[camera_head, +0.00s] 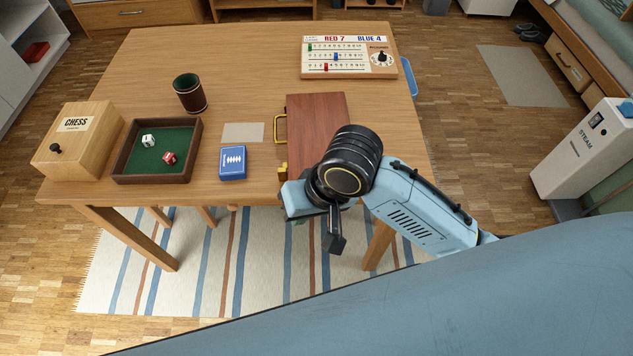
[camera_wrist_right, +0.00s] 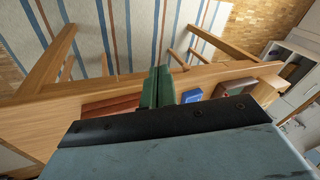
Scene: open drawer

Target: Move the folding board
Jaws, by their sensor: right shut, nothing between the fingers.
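The folding board (camera_head: 318,115) is a closed reddish-brown wooden case. It lies flat near the table's front right, with a brass handle (camera_head: 280,127) on its left side. Its near end is hidden behind my right wrist. In the right wrist view part of the board (camera_wrist_right: 108,106) shows left of the fingers. My right gripper (camera_wrist_right: 157,88) has green fingers pressed together and empty. In the head view the right hand is at the table's front edge by the board's near end, and its fingers are mostly hidden. I cannot tell whether it touches the board. My left gripper is out of view.
The wooden table (camera_head: 255,60) also holds a chess box (camera_head: 80,140), a dice tray (camera_head: 190,160), a dice cup (camera_head: 189,93), a blue card box (camera_head: 232,163), a pale card (camera_head: 243,132) and a scoreboard (camera_head: 349,57). The table's middle is clear. A steam unit (camera_head: 588,152) stands right.

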